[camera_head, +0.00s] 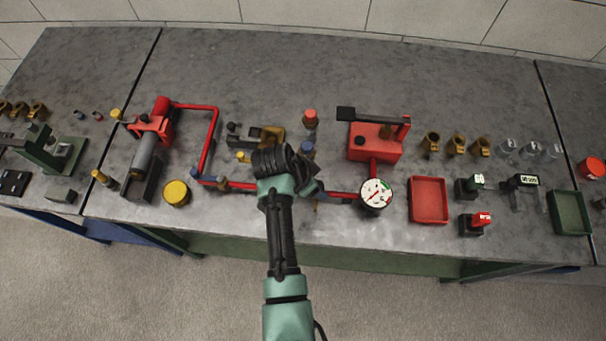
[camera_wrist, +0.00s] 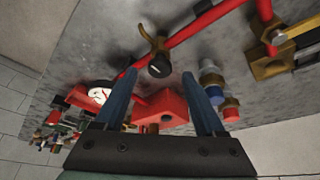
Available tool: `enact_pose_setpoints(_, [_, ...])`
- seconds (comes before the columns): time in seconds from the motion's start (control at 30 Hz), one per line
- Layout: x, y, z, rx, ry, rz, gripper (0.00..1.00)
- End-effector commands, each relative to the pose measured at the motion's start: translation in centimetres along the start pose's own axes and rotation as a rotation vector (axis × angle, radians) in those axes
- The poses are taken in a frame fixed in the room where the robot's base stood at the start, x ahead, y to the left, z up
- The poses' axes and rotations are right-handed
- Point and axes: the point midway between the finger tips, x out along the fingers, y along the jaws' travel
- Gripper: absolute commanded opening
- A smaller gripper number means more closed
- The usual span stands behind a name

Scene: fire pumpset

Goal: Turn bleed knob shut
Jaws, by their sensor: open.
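In the wrist view, a small black round knob (camera_wrist: 159,67) sits on a brass fitting (camera_wrist: 157,46) against a red pipe (camera_wrist: 190,32). It looks like the bleed knob, but I see no label. My gripper (camera_wrist: 159,76) is open, with one dark blue finger on each side of the knob in the picture. Nothing is between the fingers that I can see as held. I cannot tell how far the fingertips are from the knob.
A red pump box (camera_head: 375,143) with a black lever and a white gauge (camera_head: 376,193) stand right of my gripper. A red tray (camera_head: 428,200) lies right. The back of the bench (camera_head: 300,65) is clear.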

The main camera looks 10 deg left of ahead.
Motion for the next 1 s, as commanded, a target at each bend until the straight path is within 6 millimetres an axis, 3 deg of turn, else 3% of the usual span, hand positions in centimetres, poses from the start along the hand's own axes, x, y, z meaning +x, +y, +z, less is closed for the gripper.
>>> enact_pose_setpoints(0.5, [-9.3,-0.1,0.0,0.0,0.002,-0.004,0.72])
enact_pose_setpoints(0.7, [-10.9,0.0,0.1,-0.001,0.0,-0.002,0.72])
enact_pose_setpoints(1.0, [-11.1,0.0,0.0,0.0,0.0,0.0,0.72])
